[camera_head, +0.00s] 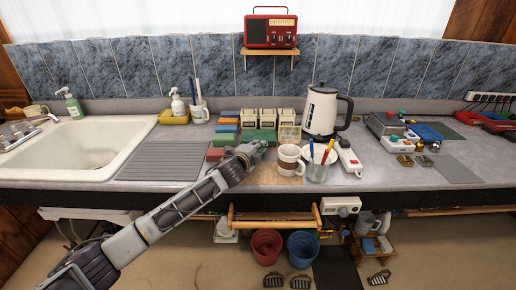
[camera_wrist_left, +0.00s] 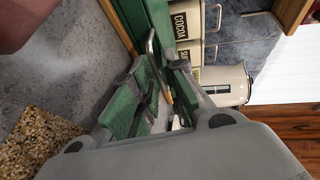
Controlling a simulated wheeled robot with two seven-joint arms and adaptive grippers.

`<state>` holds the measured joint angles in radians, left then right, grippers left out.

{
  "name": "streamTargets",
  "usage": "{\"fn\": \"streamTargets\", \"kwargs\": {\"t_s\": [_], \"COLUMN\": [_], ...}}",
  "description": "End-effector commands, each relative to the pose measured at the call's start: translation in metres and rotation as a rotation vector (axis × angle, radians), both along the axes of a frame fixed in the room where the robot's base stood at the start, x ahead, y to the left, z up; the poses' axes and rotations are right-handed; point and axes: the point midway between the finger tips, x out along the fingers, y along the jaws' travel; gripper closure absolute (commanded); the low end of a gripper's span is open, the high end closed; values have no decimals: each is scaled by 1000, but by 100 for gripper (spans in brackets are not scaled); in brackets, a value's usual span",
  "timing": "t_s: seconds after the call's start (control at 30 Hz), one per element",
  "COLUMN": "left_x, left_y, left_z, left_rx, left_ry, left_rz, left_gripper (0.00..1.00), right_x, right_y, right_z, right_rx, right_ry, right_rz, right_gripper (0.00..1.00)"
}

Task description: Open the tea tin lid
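Cream canisters (camera_head: 267,118) stand in a row at the back of the counter; one reads COCOA in the left wrist view (camera_wrist_left: 186,22). A low green box (camera_head: 262,135) sits in front of them; a green surface (camera_wrist_left: 130,18) shows at the top of the wrist view. I cannot read a tea label, so I cannot tell which is the tea tin. My left gripper (camera_head: 252,152) is just in front of the green box. In the wrist view its fingers (camera_wrist_left: 160,66) are apart, with green surfaces and a thin bent metal piece near them; contact is unclear. My right gripper is not visible.
Coloured blocks (camera_head: 226,132) are stacked to the left. The ribbed drainboard (camera_head: 165,160) is clear.

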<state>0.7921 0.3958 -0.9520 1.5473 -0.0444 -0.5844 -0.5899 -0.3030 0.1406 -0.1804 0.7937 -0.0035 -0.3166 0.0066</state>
Motion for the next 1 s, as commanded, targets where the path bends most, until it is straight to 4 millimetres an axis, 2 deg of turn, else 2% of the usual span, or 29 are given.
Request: {"fn": "streamTargets", "kwargs": {"t_s": [0.3,0.4,0.43,1.0], "left_x": [1,1,1,1], "left_y": [0,0,0,0], "left_z": [0,0,0,1], "left_rx": [0,0,0,1], "left_ry": [0,0,0,5], "left_rz": [0,0,0,1], "left_gripper": [86,99,100,100], "right_x": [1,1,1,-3], "right_y": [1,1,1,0], "right_z": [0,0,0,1], "right_rx": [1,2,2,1], "right_ry": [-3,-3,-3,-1], "right_rz": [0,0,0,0], "right_gripper": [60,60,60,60]}}
